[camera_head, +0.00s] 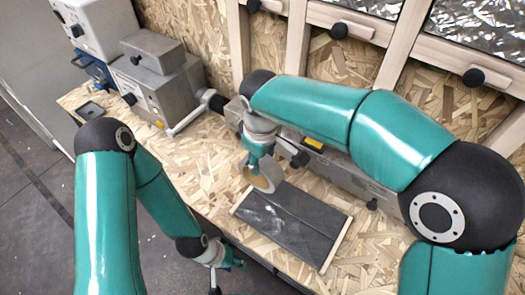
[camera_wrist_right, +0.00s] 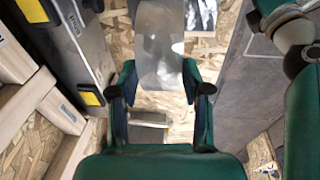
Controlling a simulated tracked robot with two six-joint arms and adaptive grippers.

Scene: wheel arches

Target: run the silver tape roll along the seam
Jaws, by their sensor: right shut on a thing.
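The silver tape roll (camera_head: 265,178) is in my right gripper (camera_head: 258,158), seen almost edge-on with a tan rim. In the right wrist view it is a broad grey, shiny shape (camera_wrist_right: 160,45) between the fingers of my right gripper (camera_wrist_right: 160,85), which is shut on it. The roll is over the far left edge of a dark panel (camera_head: 300,228); I cannot tell whether it touches. A faint line, perhaps the seam, runs lengthwise along the panel. My left gripper (camera_head: 228,264) hangs low by the bench's front edge, small and partly hidden; its jaws are unclear.
The panel lies on a chipboard bench (camera_head: 180,160) with pale strips at its ends. A grey machine (camera_head: 158,82) stands at the back left. A long grey rail with yellow labels (camera_head: 313,143) runs behind the panel, below wooden framing. The bench left of the panel is clear.

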